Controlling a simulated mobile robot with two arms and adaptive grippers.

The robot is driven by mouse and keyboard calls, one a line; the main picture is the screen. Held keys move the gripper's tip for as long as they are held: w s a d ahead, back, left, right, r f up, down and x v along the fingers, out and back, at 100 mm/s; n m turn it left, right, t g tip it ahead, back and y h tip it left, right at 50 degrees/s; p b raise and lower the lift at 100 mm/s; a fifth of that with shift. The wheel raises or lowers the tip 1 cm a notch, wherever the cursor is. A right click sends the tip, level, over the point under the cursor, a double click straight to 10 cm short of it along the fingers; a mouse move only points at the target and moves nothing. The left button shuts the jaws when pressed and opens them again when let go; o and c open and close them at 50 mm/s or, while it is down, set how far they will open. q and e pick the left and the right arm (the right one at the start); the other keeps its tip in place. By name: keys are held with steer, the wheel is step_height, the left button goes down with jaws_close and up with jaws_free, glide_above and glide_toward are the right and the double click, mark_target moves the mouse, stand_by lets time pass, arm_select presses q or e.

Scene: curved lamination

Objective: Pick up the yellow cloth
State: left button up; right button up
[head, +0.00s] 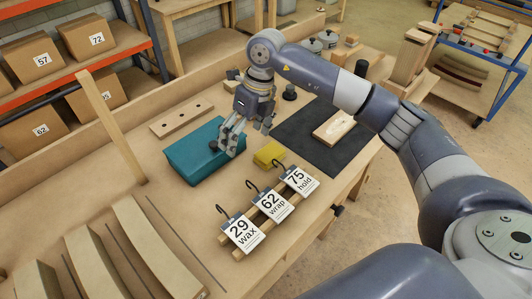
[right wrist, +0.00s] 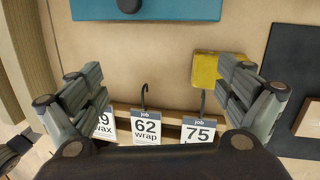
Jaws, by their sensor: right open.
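The yellow cloth (head: 268,154) is a small folded block on the wooden bench, just right of the teal case. In the right wrist view the yellow cloth (right wrist: 205,70) lies right of centre, its right end partly covered by my right finger. My right gripper (head: 230,140) is open and empty, in front of the teal case in the head view and left of the cloth. In the right wrist view the right gripper (right wrist: 162,82) has its fingers wide apart with bare bench between them. My left gripper is not in view.
The teal case (head: 190,160) with a black knob lies left of the cloth. Job tags 29 (head: 242,232), 62 (head: 272,205) and 75 (head: 299,180) stand on a wooden rack in front. A dark mat (head: 300,130) holding a wood block (head: 334,128) lies to the right.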

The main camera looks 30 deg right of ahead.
steer(key=d+r+m+h, duration=0.1)
steer(key=d+h, duration=0.2)
steer(key=d, duration=0.4)
glide_above(270, 152)
step_height(270, 152, down, 4)
steer(key=shift+f, duration=0.25)
step_height(270, 152, down, 5)
steer(key=shift+r+p, duration=0.1)
steer(key=shift+p, duration=0.85)
steer(key=shift+f, duration=0.55)
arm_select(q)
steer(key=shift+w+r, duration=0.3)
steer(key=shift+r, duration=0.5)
arm_select(e)
steer(key=c, duration=1.1)
